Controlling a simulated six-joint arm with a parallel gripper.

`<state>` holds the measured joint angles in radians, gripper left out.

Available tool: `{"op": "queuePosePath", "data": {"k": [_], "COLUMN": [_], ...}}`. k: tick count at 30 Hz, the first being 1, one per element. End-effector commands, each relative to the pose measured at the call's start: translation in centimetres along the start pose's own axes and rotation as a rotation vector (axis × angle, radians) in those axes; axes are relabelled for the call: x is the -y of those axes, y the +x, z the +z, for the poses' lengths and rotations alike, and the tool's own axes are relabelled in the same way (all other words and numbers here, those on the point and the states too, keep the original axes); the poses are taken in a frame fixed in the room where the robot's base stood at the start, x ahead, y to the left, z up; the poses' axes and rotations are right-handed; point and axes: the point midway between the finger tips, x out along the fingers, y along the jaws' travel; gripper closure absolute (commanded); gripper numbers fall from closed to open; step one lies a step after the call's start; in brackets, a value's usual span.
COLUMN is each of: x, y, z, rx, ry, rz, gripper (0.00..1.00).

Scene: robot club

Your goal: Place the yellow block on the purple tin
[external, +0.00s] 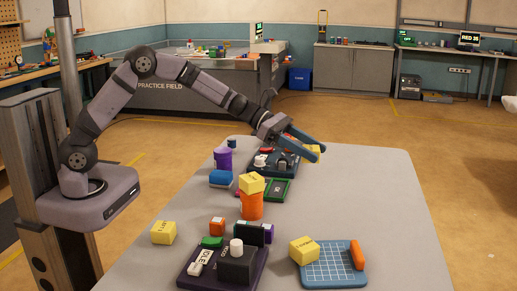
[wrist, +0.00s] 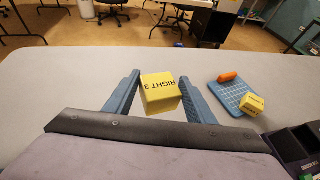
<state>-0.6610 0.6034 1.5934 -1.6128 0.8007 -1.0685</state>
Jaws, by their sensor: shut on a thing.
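My gripper (external: 317,150) is shut on a yellow block (external: 312,155), held above the far right part of the table. In the wrist view the block (wrist: 160,94) sits between the fingers (wrist: 160,82), with "RIGHT 3" on its face. The purple tin (external: 223,159) stands upright at the table's far left, to the left of my gripper and apart from it. It does not show in the wrist view. Other yellow blocks are on an orange tin (external: 250,207), on the table at left (external: 163,232) and on a blue gridded tray (external: 340,275).
A dark blue device (external: 262,168) lies below my gripper's side. A purple-based device (external: 205,265) stands at the front; an orange bar (external: 357,254) lies on the gridded tray. The table's right side is clear.

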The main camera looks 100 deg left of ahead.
Motion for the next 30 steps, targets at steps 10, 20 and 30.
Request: {"op": "queuePosePath", "data": {"k": [10, 20, 30], "x": [-11.6, -17.6, -15.8], "y": [-12.6, -26.4, -35.3], "z": [2.1, -0.1, -4.0], "rx": [0.002, 0.001, 0.001], "ry": [-0.094, -0.19, -0.228], "rz": [0.234, 0.454, 0.542], "gripper": [0.73, 0.73, 0.73]}}
